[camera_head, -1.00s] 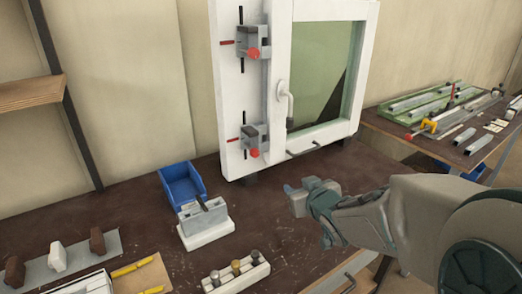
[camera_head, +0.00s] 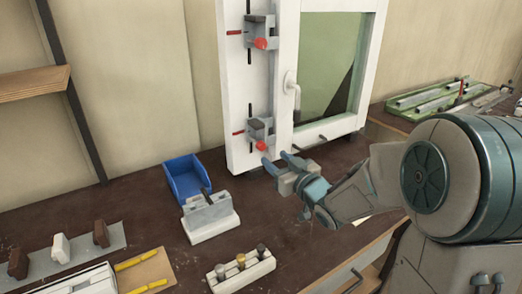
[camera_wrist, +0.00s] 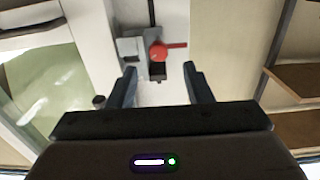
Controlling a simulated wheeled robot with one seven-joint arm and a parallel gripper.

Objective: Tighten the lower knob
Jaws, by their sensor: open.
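The lower knob (camera_head: 262,145) is red and sits at the front of the lower grey clamp (camera_head: 259,129) on the white window frame. In the wrist view the red knob (camera_wrist: 158,52) lies beyond my fingertips, between their lines, with a red bar beside it. My gripper (camera_head: 276,162) is open and empty, just below the lower knob in the head view and apart from it. It also shows in the wrist view (camera_wrist: 158,72) with both fingers spread. The upper clamp (camera_head: 261,31) has its own red knob (camera_head: 261,43) higher on the frame.
A blue bin (camera_head: 185,177) and a grey-white block fixture (camera_head: 209,216) stand left of my gripper on the dark bench (camera_head: 130,215). A white holder with several knobs (camera_head: 240,272) is near the front. The window handle (camera_head: 291,84) juts out right of the clamps.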

